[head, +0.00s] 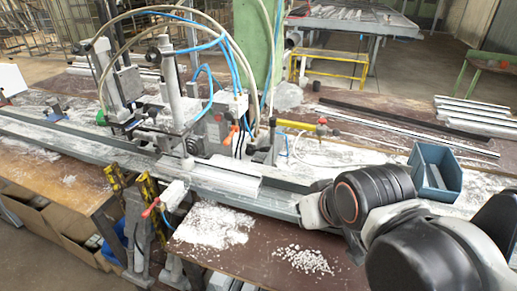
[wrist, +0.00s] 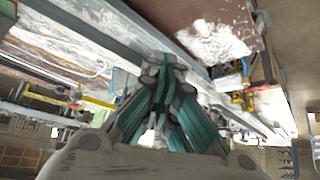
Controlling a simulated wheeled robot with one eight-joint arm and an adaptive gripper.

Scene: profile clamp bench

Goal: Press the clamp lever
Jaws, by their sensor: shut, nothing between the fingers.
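Several red-ended handles show on the clamp bench in the head view, and I cannot tell for sure which is the clamp lever. One red handle (head: 151,208) sits at the front edge beside a white cylinder (head: 173,194). An orange-red handle (head: 233,131) is on the clamping machine (head: 205,125). My gripper (wrist: 164,70) shows in the wrist view with its teal-sided fingers closed together and empty. It is over the bench, near the long grey rail, with the white powder patch beyond it. In the head view my arm is at the right and the fingers are hidden.
A long grey rail (head: 70,138) runs along the bench. White granules (head: 303,260) and powder (head: 214,226) lie at the front. A blue bin (head: 434,174) stands at the right near my arm. Metal profiles (head: 470,112) lie behind it. Yellow-black posts (head: 149,193) stand at the front edge.

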